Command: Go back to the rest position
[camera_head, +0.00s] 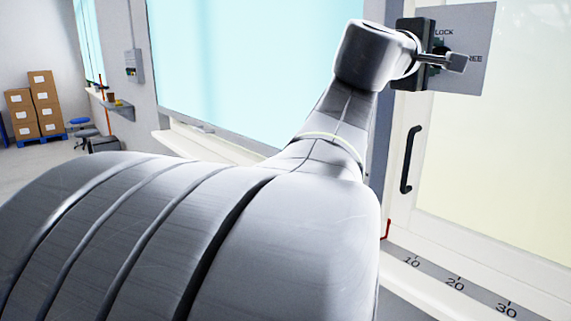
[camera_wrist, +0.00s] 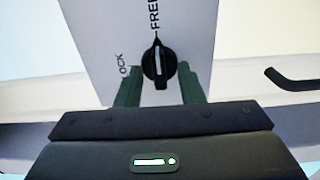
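The rotary switch is a black knob (camera_wrist: 157,64) on a grey plate (camera_wrist: 105,25) lettered LOCK and FREE. In the wrist view its pointer is toward FREE. The plate (camera_head: 480,25) also shows at the upper right of the head view. My gripper (camera_wrist: 161,80) is open, its two green fingers spread either side of the knob with visible gaps. I cannot tell how deep the knob sits between them. In the head view my gripper (camera_head: 442,58) is right in front of the plate and hides most of the knob.
A black door handle (camera_head: 411,159) is below the switch and a numbered scale (camera_head: 456,283) lies below that. A window (camera_head: 240,70) is to the left, with a shelf (camera_head: 118,107). Stacked boxes (camera_head: 38,103) stand far left. Floor there looks open.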

